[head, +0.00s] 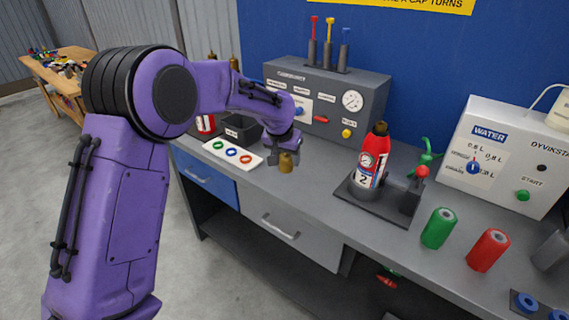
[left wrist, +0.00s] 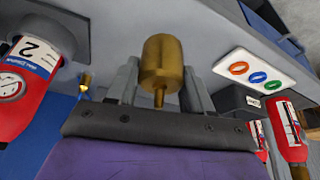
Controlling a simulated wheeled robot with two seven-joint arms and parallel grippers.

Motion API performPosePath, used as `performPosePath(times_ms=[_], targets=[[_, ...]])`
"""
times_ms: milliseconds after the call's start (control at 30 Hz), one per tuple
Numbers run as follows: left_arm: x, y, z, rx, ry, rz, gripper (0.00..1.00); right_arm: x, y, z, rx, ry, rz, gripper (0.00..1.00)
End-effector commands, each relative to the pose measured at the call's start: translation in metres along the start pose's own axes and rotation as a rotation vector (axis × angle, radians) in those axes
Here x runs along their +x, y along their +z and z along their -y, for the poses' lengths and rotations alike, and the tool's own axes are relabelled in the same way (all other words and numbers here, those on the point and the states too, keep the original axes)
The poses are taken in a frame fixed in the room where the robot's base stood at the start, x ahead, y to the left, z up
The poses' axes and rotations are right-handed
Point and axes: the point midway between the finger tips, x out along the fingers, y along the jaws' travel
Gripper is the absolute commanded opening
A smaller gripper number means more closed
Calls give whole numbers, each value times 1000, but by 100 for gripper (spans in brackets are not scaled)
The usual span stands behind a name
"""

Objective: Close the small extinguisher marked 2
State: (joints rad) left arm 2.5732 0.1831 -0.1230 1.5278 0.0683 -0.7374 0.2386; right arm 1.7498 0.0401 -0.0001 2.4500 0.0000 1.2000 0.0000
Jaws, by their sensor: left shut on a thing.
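The small extinguisher marked 2 (head: 370,167) is red with a white label and a gauge. It stands upright in a dark holder (head: 346,194) on the bench; its top is a dark neck with no brass piece on it. It also shows at the left of the left wrist view (left wrist: 32,72). My left gripper (head: 285,150) is shut on a brass cap (head: 286,164), with a thin stem, left of the extinguisher and apart from it. The cap shows between the fingers in the left wrist view (left wrist: 163,62). My right gripper is not in view.
A white tray with coloured rings (head: 232,153) lies left of the gripper. A grey gauge panel (head: 330,97) stands behind. A red-knobbed lever (head: 421,172) is beside the holder. Green (head: 438,228) and red (head: 488,250) cylinders and the white WATER box (head: 500,150) are to the right.

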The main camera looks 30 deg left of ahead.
Motion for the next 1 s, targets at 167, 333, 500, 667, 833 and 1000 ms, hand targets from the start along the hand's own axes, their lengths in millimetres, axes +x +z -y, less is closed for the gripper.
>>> performPosePath(times_ms=[167, 333, 500, 667, 833, 1000], targets=[[-25, 22, -16, 0, 0, -3, 12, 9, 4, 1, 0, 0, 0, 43], [-35, 30, -22, 1, 0, -1, 12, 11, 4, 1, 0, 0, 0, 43], [-37, 31, -23, 0, 0, -1, 12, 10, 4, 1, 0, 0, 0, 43], [-37, 31, -23, 0, 0, -1, 12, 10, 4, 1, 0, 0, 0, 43], [-32, 39, -34, 12, 7, 1, 12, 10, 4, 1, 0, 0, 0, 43], [-13, 81, -82, 69, 38, -2, 12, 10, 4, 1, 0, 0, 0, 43]])
